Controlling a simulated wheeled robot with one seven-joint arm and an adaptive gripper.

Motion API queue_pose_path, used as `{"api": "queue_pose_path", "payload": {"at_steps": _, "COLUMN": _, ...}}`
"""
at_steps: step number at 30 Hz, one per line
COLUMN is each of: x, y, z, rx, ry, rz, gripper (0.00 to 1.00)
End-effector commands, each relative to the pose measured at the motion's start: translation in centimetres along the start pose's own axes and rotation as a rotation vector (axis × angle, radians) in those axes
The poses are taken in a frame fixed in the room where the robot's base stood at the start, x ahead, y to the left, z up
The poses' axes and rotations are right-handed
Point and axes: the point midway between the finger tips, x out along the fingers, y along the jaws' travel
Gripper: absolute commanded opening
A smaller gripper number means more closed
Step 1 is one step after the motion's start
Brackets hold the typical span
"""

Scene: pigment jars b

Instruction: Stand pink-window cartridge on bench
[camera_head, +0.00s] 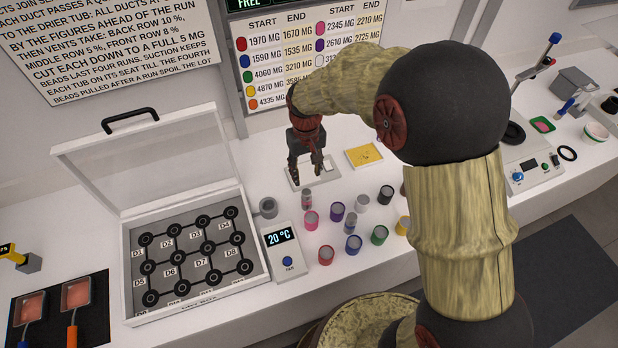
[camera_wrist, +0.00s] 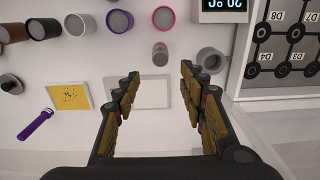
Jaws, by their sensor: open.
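A small grey cylinder with a pinkish window (camera_head: 307,198), which looks like the pink-window cartridge, stands on the white bench just behind a pink-topped jar. It also shows in the wrist view (camera_wrist: 160,54), ahead of the fingertips and about midway between their lines. My gripper (camera_head: 306,173) is open and empty, pointing down over a pale square plate (camera_head: 329,164), behind the cartridge in the head view. In the wrist view my gripper (camera_wrist: 159,76) has its fingers spread, with a bare part of the plate (camera_wrist: 150,92) between them. The cartridge is apart from the fingers.
Several coloured jars (camera_head: 326,254) stand in front and to the right. A grey ring-shaped holder (camera_head: 268,207) and a temperature unit (camera_head: 285,252) are to the left, beside a lidded tray of black seats (camera_head: 195,255). A yellow card (camera_head: 363,156) lies right of the plate.

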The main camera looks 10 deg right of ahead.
Motion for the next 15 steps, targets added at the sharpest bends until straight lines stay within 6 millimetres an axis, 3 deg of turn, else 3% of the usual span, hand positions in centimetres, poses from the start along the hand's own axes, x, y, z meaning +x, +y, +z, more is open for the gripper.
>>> {"api": "queue_pose_path", "payload": {"at_steps": 5, "x": -0.6, "y": 0.0, "z": 0.0, "rx": 0.001, "ry": 0.002, "rz": 0.000, "gripper": 0.42}}
{"api": "queue_pose_path", "payload": {"at_steps": 8, "x": -2.1, "y": 0.4, "z": 0.4, "rx": 0.007, "ry": 0.021, "rz": 0.000, "gripper": 0.42}}
{"api": "queue_pose_path", "payload": {"at_steps": 11, "x": -5.4, "y": 1.3, "z": 1.7, "rx": 0.024, "ry": 0.064, "rz": 0.000, "gripper": 0.42}}
{"api": "queue_pose_path", "payload": {"at_steps": 15, "x": -11.6, "y": 2.9, "z": 5.4, "rx": 0.060, "ry": 0.153, "rz": 0.004, "gripper": 0.42}}
